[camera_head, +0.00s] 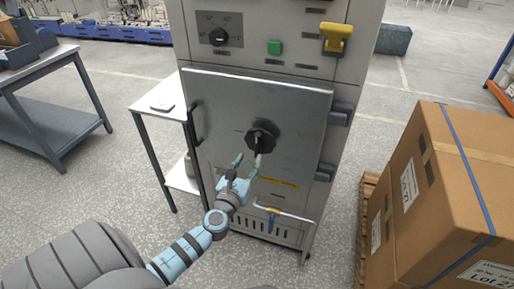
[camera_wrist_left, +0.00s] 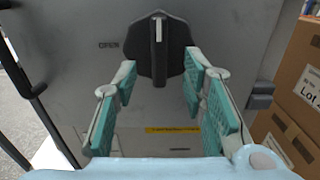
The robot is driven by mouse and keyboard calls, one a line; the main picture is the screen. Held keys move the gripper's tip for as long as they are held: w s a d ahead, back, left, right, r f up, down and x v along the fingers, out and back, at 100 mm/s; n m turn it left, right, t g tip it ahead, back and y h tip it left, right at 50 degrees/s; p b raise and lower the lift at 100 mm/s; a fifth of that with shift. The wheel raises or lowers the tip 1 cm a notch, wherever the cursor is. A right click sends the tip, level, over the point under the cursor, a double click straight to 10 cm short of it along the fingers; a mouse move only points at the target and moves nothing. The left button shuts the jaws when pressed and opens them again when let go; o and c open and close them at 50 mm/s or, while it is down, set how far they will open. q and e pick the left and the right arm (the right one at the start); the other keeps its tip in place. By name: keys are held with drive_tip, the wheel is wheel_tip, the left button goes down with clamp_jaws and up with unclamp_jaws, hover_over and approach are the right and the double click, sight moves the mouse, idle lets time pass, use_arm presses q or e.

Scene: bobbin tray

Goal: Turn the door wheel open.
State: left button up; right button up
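The door wheel (camera_head: 262,137) is a dark lobed knob on the grey cabinet door (camera_head: 225,105). In the left wrist view the wheel (camera_wrist_left: 160,52) has a light pointer bar standing upright, and the word OPEN is on the door to its left. My left gripper (camera_head: 247,163) is just below and in front of the wheel in the head view. In the left wrist view my left gripper (camera_wrist_left: 160,85) is open, its teal-padded fingers spread to either side of the wheel's lower part. Contact with the wheel cannot be told. My right gripper is not in view.
A vertical door handle (camera_head: 196,125) is at the door's left. Cardboard boxes (camera_head: 455,180) stand close on the right; a small white table (camera_head: 160,98) stands left.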

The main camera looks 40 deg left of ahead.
sight(257, 146)
use_arm(q)
drive_tip(key=b+x, duration=0.1)
drive_tip(key=x, duration=0.7)
drive_tip(key=shift+a, duration=0.1)
clamp_jaws()
